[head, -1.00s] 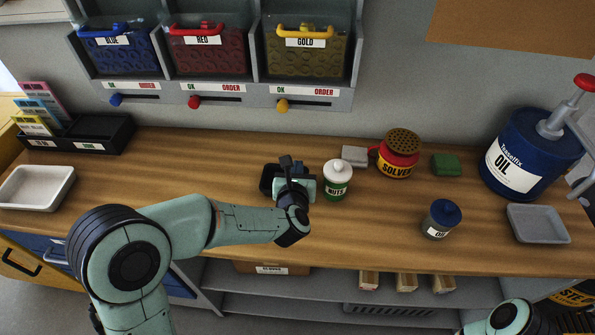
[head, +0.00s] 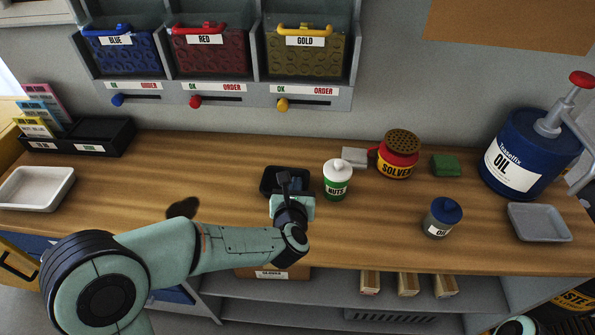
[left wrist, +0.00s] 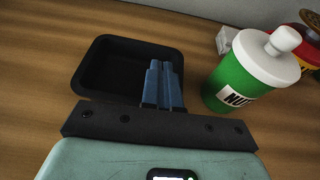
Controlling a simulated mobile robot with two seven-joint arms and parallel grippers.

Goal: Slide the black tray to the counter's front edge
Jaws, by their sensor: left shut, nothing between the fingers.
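The small black tray (head: 267,183) sits on the wooden counter (head: 380,225), left of the green nuts bottle and back from the counter's front edge. My left gripper (head: 284,178) is shut and empty, its fingers over the tray's near right part in the head view. In the left wrist view the blue fingers (left wrist: 163,88) overlap the right side of the open, empty tray (left wrist: 88,72). I cannot tell whether they touch its floor or wall. The gripper body hides the tray's near side. My right gripper is out of view.
The nuts bottle (head: 337,182) stands close to the tray's right. The solvent can (head: 398,158), small oil can (head: 441,218) and grey tray (head: 538,222) are farther right. Clear wood lies left of the tray.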

